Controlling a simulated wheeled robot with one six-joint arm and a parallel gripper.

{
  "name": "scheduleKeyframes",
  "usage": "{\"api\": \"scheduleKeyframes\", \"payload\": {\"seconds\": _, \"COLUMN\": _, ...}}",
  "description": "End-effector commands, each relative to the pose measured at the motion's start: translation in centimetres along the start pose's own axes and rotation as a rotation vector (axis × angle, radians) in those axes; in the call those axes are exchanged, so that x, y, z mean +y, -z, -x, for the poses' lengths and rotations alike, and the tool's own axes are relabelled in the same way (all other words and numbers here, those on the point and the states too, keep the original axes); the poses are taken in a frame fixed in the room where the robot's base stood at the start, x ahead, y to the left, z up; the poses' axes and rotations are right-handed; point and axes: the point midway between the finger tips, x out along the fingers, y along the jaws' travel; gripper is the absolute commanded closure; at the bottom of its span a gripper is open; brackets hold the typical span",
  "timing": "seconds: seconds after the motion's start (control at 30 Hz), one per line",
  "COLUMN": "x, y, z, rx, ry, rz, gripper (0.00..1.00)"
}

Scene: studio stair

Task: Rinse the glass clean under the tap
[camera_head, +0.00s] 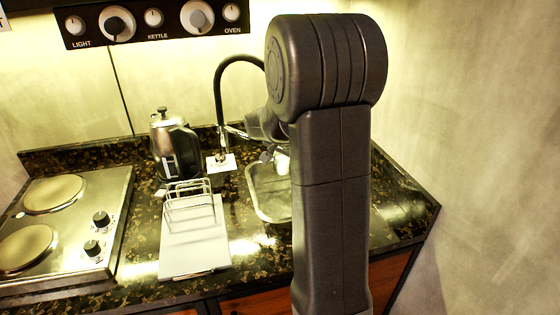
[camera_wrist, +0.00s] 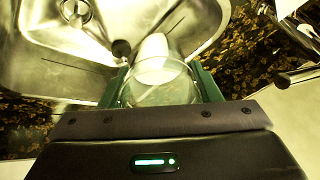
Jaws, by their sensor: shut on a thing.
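My gripper (camera_wrist: 159,84) is shut on a clear glass (camera_wrist: 160,92), with a green finger on each side of it in the wrist view. The glass is over the metal sink (camera_wrist: 125,22). A whitish shape shows at the glass's far end; I cannot tell whether it is part of the glass or water. In the head view my arm hides most of the gripper and part of the sink (camera_head: 262,206). The black curved tap (camera_head: 218,92) rises behind the sink; its outlet is hidden behind my arm. I cannot tell whether water runs.
A kettle (camera_head: 172,146) stands left of the tap. A wire rack (camera_head: 188,196) on a pale board (camera_head: 194,248) lies left of the sink. A hob (camera_head: 66,222) is at the far left. A knob panel (camera_head: 152,20) hangs above. Bare counter (camera_head: 400,215) shows at right.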

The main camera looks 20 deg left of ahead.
Motion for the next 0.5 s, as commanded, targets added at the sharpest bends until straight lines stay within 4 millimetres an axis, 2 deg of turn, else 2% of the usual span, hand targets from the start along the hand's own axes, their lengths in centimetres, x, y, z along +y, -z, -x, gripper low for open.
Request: {"api": "scheduleKeyframes", "payload": {"seconds": 0.5, "x": -0.08, "y": 0.02, "z": 0.00, "rx": 0.002, "ry": 0.002, "rz": 0.001, "gripper": 0.74}}
